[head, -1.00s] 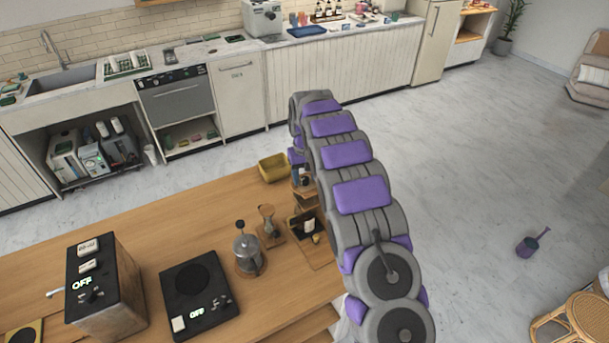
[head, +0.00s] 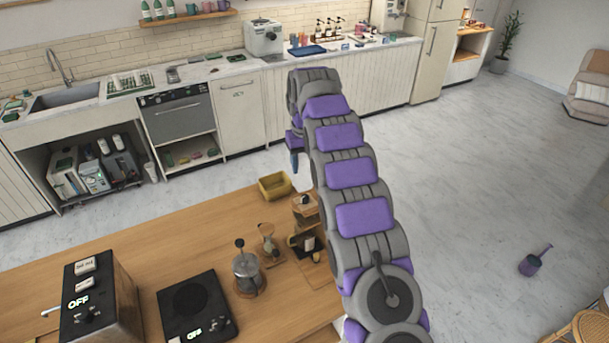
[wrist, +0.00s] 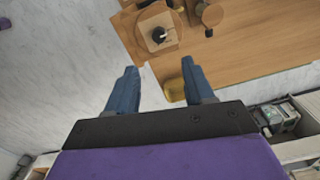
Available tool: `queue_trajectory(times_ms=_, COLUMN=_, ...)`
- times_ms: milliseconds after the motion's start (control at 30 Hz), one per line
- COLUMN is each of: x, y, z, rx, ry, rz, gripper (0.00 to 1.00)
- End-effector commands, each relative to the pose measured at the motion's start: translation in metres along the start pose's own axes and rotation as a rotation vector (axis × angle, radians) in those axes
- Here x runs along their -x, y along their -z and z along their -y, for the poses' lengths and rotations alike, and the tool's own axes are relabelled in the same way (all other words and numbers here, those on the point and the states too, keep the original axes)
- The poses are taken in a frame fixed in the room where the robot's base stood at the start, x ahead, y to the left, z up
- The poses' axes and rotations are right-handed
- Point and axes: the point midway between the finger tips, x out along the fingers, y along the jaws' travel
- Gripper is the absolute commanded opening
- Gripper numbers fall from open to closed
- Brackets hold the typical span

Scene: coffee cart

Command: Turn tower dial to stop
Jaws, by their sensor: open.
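A small wooden tower (head: 305,214) stands near the right end of the wooden counter in the head view. In the wrist view a square wooden piece with a dark round knob (wrist: 159,34) lies just beyond my fingertips; it looks like the tower's top and dial, but I cannot be sure. The dial's setting is too small to read. My gripper (wrist: 160,68) is open and empty, its two blue fingers apart and short of the knob. In the head view one blue finger (head: 294,161) shows beside my arm, above and behind the tower; the rest is hidden.
A yellow bin (head: 275,186) sits on the counter (head: 150,235) behind the tower. A glass press (head: 246,270), a pour-over stand (head: 268,242), a black hot plate (head: 196,309) and a dark machine reading OFF (head: 98,298) stand to the left.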

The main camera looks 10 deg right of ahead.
Motion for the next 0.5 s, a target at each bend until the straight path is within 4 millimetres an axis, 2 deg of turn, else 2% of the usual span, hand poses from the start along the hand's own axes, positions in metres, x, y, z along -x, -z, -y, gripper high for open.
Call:
queue_trajectory(times_ms=300, x=0.039, y=0.001, z=0.0, rx=0.0, ry=0.001, rz=-0.002, gripper=0.53)
queue_trajectory(times_ms=500, x=0.049, y=0.0, z=-0.001, rx=-0.002, ry=0.0, rz=0.001, gripper=0.53)
